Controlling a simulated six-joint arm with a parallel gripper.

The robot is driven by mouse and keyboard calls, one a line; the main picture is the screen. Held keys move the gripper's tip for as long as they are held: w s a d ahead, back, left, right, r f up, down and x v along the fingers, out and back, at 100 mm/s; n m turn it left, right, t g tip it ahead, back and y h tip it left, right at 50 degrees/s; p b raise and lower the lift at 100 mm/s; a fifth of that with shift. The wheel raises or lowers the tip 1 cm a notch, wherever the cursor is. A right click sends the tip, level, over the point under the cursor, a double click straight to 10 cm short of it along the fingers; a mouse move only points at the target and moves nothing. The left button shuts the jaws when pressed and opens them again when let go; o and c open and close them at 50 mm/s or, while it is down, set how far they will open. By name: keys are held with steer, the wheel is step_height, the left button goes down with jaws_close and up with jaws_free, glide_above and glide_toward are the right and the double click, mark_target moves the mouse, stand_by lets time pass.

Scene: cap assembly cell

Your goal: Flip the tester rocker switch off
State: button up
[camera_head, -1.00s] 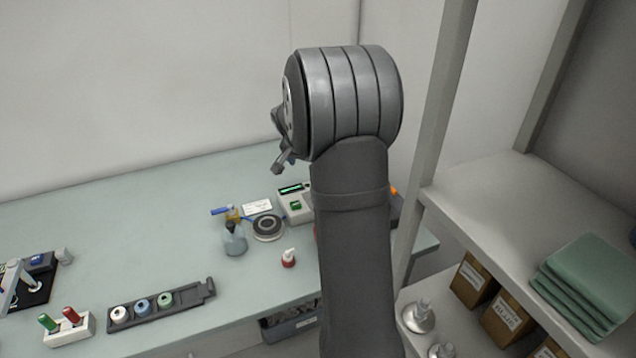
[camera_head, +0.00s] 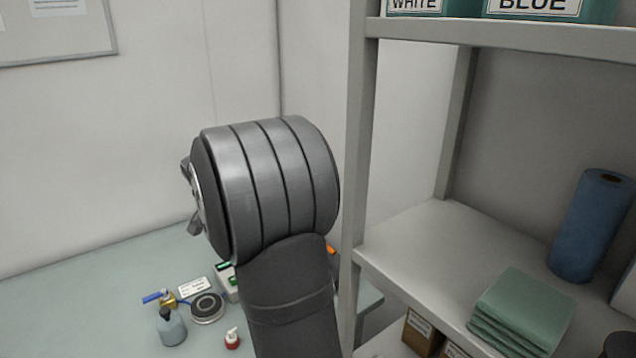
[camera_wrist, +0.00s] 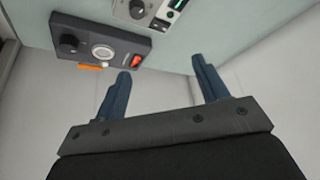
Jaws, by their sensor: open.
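The tester (camera_wrist: 84,27), a dark grey box with a black knob and a round dial, shows at the top left of the wrist view. Its red rocker switch (camera_wrist: 136,61) sits at the box's right end; I cannot tell which way it is tipped. My gripper (camera_wrist: 161,67) is open and empty, with its two blue-grey fingers apart. In the picture, the left fingertip lies just below the rocker switch; I see no clear contact. In the head view my arm hides most of the tester, and only part of the gripper shows.
A pale device with a green display (camera_head: 228,283) stands beside the tester. A round dark-topped disc (camera_head: 207,307), a bottle (camera_head: 171,327) and a small red-and-white bottle (camera_head: 232,338) stand on the table to the left. A shelf with a post (camera_head: 360,150) rises at the right.

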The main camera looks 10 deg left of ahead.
steer(key=shift+w+d+f, duration=0.1)
steer(key=shift+w, duration=0.1)
steer(key=c, duration=0.7)
steer(key=shift+w+d+f+n+g, duration=0.25)
steer(key=shift+w+n, duration=0.25)
steer(key=shift+n, duration=0.4)
jaws_close()
steer(key=shift+w+d+f+n+g+y, duration=0.1)
steer(key=shift+w+d+n+g+y, duration=0.35)
steer(key=shift+w+n, duration=0.65)
steer(key=shift+w+d+f+n+g+y, duration=0.1)
steer(key=shift+w+d+n+g+y, duration=0.35)
steer(key=shift+n, duration=1.05)
steer(key=shift+w+d+f+n+g+y, duration=0.1)
steer(key=shift+w+d+n+g+y, duration=0.3)
steer(key=shift+w+n, duration=0.75)
steer(key=shift+s+a, duration=0.15)
steer(key=shift+s, duration=0.05)
